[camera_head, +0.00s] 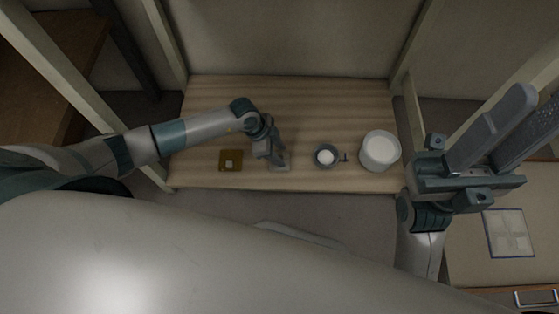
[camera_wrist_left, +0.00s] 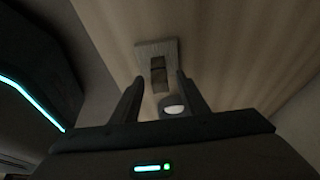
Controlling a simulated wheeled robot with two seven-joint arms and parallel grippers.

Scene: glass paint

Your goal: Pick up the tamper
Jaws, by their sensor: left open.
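My left gripper (camera_head: 277,157) points down over the wooden table, at a small grey base (camera_head: 283,167) near the front edge. In the left wrist view my left gripper (camera_wrist_left: 159,80) is open. Between and just beyond its fingers is what looks like the tamper (camera_wrist_left: 173,107), a rounded grey piece with a pale face. Behind it are a brown block (camera_wrist_left: 158,70) and a grey rectangular base (camera_wrist_left: 145,50). I cannot tell whether the fingers touch anything. In the head view the arm and gripper largely hide the tamper. My right gripper (camera_head: 535,98) is raised at the right, open and empty.
On the wooden table (camera_head: 300,100) a small brown-yellow square (camera_head: 223,165) lies left of my left gripper. A dark cup with white contents (camera_head: 326,157) and a larger white container (camera_head: 380,151) stand to the right. The back of the table is clear.

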